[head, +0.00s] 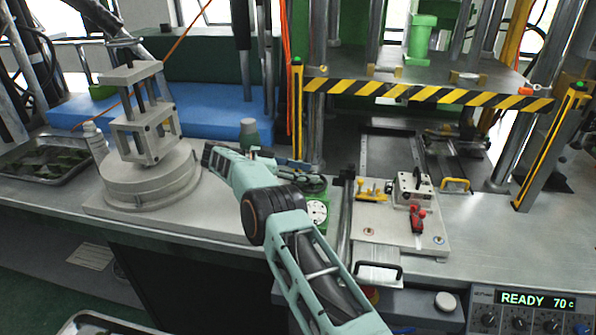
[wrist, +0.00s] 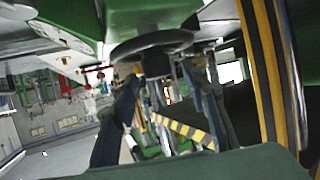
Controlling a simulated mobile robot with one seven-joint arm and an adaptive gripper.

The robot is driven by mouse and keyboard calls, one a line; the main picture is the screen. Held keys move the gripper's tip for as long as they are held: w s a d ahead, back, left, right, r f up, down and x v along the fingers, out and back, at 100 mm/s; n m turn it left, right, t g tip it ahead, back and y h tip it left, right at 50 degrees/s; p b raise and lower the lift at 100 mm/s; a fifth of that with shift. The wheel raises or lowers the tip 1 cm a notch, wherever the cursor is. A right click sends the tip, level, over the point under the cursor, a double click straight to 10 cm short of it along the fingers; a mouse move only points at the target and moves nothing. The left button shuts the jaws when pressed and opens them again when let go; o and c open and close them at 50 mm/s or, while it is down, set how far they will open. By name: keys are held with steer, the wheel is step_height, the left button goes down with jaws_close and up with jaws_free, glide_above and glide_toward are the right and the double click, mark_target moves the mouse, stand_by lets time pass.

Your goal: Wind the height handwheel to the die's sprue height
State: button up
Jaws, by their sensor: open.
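The dark height handwheel (head: 312,184) sits on the green unit beside a round white dial (head: 317,212) in the head view. In the wrist view the handwheel (wrist: 150,44) is seen nearly edge-on, its hub near and between my fingertips. My gripper (wrist: 160,82) is open, with its two dark fingers on either side below the wheel. I cannot tell whether they touch it. In the head view my wrist reaches to the wheel's left and back, and the fingers are hard to make out. The pale die block (head: 408,188) stands on a plate at right; its sprue cannot be made out.
A striped yellow-black press beam (head: 430,94) and posts stand behind and right. A round pale pot with a frame (head: 150,185) stands left. A red-handled clamp (head: 418,218) is at the die. A display (head: 537,300) reads READY 70 c. Bare bench lies right of the plate.

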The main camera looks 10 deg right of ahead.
steer(key=shift+v, duration=2.65)
